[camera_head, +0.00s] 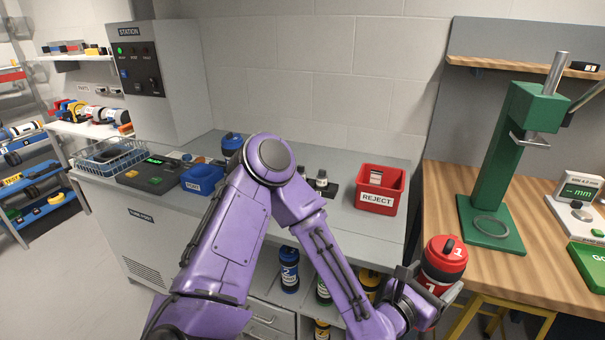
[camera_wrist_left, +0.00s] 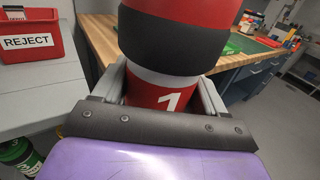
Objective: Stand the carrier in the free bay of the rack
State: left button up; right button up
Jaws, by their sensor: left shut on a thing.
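A red carrier (camera_head: 444,258) with a black band and a white "1" is held in my left gripper (camera_head: 430,284), at the lower right of the head view. It looks close to upright and is clear of the counter and the bench. In the left wrist view the red carrier (camera_wrist_left: 165,93) sits between the two grey fingers, its top cut off. Under the counter, a blue carrier marked 2 (camera_head: 289,272), a green carrier (camera_head: 323,291) and a yellow carrier (camera_head: 369,284) stand in a shelf space that may be the rack. My arm hides part of it, and I cannot make out a free bay. My right gripper is not in view.
A red REJECT bin (camera_head: 379,190) stands at the counter's right end. A blue bin (camera_head: 201,180) and a wire basket (camera_head: 110,157) are at its left. A green press (camera_head: 500,170) stands on the wooden bench (camera_head: 445,205) at right, beyond a gap.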

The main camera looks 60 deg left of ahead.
aim_at(258, 276)
jog(key=z, duration=0.9)
jog(key=k, duration=1.25)
jog(key=u, duration=1.55)
jog(key=i, duration=0.5)
